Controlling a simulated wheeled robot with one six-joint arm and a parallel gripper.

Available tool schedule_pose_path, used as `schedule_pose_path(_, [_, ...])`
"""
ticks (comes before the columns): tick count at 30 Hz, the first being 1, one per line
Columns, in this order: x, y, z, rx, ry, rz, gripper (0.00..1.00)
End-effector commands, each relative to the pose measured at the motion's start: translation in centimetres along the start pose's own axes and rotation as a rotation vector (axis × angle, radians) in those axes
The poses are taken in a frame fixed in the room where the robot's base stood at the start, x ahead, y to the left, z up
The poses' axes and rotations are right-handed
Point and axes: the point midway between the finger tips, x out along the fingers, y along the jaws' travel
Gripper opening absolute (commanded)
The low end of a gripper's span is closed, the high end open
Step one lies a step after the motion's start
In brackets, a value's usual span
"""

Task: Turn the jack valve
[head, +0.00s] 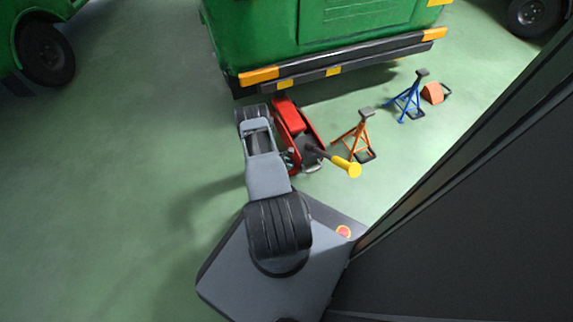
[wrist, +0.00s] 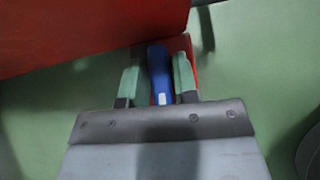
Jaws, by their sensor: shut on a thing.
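The red floor jack (head: 287,113) stands behind the green rickshaw, with its yellow-ended handle (head: 352,168) tilted toward the right. In the wrist view the jack's red body (wrist: 90,30) fills the top left. A blue valve handle (wrist: 160,72) with a pale end lies between the green fingers of my gripper (wrist: 158,82). My gripper is shut on the blue valve handle. In the head view my gripper (head: 291,158) is beside the jack's left side, mostly hidden by my arm, and the valve does not show clearly there.
The green rickshaw (head: 320,30) with its black and yellow bumper stands behind the jack. An orange jack stand (head: 357,136), a blue jack stand (head: 411,98) and an orange wheel chock (head: 432,93) are to the right. The floor on the left (head: 120,180) is clear.

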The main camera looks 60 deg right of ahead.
Motion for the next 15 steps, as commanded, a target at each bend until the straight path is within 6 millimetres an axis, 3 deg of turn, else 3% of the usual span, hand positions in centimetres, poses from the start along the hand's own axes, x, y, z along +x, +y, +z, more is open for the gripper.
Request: schedule_pose_path(15, [0.06,0.21,0.04,0.31,0.002,-0.303,0.04])
